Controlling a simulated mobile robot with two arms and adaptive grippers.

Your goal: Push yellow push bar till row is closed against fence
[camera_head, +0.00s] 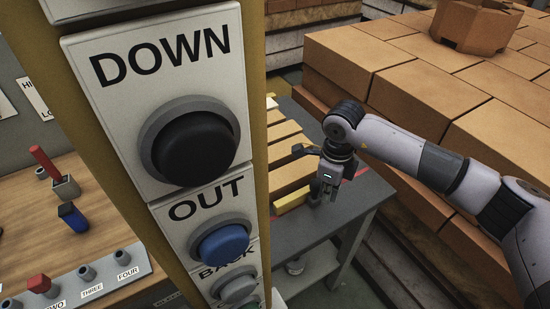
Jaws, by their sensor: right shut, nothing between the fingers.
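The yellow push bar (291,200) lies on a grey table (345,205), partly hidden behind the button post. A row of tan bricks (286,152) lies on the same table beyond the bar, its left part also hidden by the post. My right gripper (318,199) points down at the right end of the bar. It is shut and empty; I cannot tell whether it touches the bar. I cannot make out the fence or whether the bricks have gaps at it. My left gripper is not in view.
A yellow post with DOWN (190,146) and OUT (222,244) buttons blocks the middle of the view. A large brick stack (455,90) stands at right, behind my right arm. A wooden bench (110,215) with small switches is at left.

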